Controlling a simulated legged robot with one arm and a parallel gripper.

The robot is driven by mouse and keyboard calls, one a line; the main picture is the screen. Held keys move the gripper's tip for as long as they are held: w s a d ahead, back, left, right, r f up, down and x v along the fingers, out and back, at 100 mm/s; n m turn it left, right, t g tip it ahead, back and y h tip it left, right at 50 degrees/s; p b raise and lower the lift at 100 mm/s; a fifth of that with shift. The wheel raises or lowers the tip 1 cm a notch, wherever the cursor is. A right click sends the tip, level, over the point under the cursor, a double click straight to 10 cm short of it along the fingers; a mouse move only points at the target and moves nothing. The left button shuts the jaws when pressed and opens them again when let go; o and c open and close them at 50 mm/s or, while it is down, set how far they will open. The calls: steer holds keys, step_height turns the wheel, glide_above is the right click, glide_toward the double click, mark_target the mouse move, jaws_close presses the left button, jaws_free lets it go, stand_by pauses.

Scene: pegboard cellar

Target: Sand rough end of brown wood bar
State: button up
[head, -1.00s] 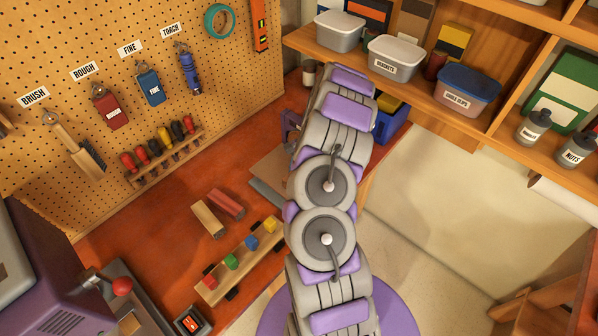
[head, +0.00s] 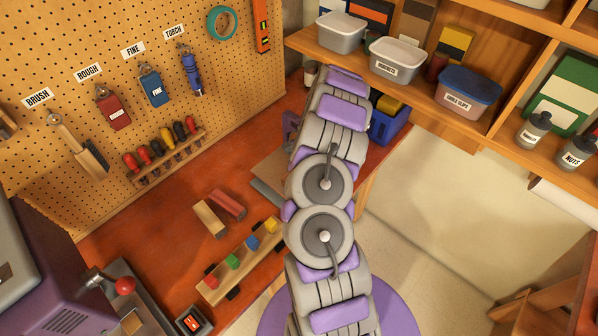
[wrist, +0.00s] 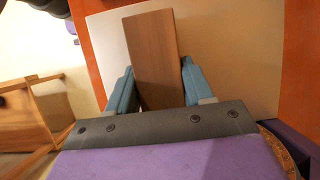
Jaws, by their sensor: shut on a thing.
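The brown wood bar (wrist: 151,40) shows in the wrist view, standing out past my fingertips toward the top of the picture. My gripper (wrist: 157,68) is shut on it, one blue finger on each side. I cannot tell from its far end whether it is rough. In the head view my arm hides the gripper and the bar. A red sanding block (head: 113,111) hangs under the ROUGH label and a blue one (head: 152,88) under the FINE label on the pegboard.
A pale board (wrist: 230,50) lies beneath the bar on the red-orange bench. A light wood bar (head: 210,219), a reddish bar (head: 227,204) and a wooden piece with coloured blocks (head: 240,262) lie left of my arm. A purple machine (head: 50,285) stands lower left.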

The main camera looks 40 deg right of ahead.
steer(key=shift+s+p, duration=0.6)
steer(key=shift+p, duration=0.1)
stand_by(0.6)
steer(key=shift+w+p, duration=0.3)
steer(key=shift+w, duration=0.3)
stand_by(0.7)
steer(key=shift+s+d+p, duration=0.1)
steer(key=shift+s+p, duration=0.5)
steer(key=shift+p, duration=0.05)
stand_by(0.7)
steer(key=shift+w, duration=0.6)
stand_by(0.6)
steer(key=shift+s+a+r+p, duration=0.1)
steer(key=shift+a+p, duration=1.1)
steer(key=shift+a, duration=0.9)
steer(key=shift+d+r+p, duration=0.1)
steer(key=shift+r+p, duration=0.9)
steer(key=shift+r, duration=0.55)
steer(key=shift+r+p, duration=1.4)
steer(key=shift+r, duration=1.5)
